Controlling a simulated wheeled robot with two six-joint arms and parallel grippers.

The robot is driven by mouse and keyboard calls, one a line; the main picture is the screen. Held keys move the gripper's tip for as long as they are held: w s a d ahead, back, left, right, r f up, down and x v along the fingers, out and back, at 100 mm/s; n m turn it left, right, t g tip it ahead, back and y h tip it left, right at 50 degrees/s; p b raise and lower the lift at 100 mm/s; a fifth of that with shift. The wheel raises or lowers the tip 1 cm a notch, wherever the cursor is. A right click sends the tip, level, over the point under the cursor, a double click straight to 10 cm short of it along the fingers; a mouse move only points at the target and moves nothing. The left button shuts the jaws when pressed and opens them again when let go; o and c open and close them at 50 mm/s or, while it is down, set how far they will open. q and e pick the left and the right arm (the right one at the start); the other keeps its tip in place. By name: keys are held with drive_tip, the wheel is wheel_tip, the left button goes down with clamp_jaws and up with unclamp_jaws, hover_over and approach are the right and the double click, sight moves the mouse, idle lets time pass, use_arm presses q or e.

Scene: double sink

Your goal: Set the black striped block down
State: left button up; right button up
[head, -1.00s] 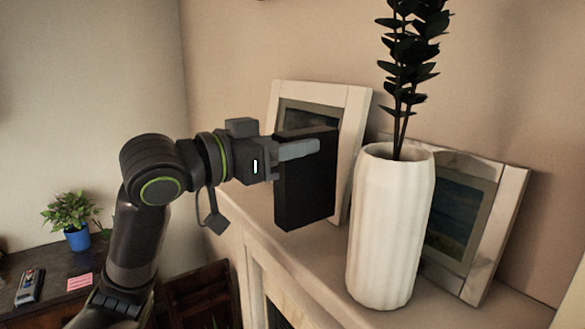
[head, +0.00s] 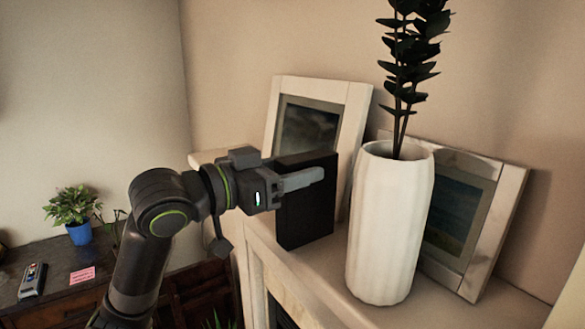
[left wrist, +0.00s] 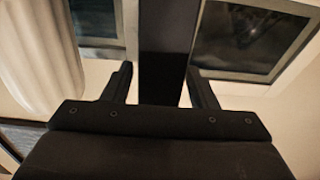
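The block (head: 306,215) is a dark, upright slab standing on the white mantel shelf (head: 330,262), left of the vase. No stripes can be made out on it. My left gripper (head: 298,181) is around its upper part, with one finger showing along its near face. In the left wrist view the block (left wrist: 166,50) stands between the two fingers of the left gripper (left wrist: 161,80), with narrow gaps at its sides, so the gripper looks open. My right gripper is not in view.
A white ribbed vase (head: 388,230) with a dark plant stands close right of the block. One picture frame (head: 350,100) leans behind the block and another (head: 495,235) behind the vase. A lower dark cabinet (head: 60,265) is at the left.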

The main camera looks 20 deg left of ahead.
use_arm(q)
drive_tip(key=shift+r, duration=0.25)
drive_tip(key=shift+s+a+f, duration=0.15)
drive_tip(key=shift+s+a, duration=0.1)
drive_tip(key=shift+b+v, duration=0.75)
drive_tip(key=shift+v, duration=1.2)
drive_tip(key=b+v, duration=0.5)
drive_tip(key=v, duration=0.2)
drive_tip(key=shift+b, duration=0.3)
drive_tip(key=shift+s, duration=0.15)
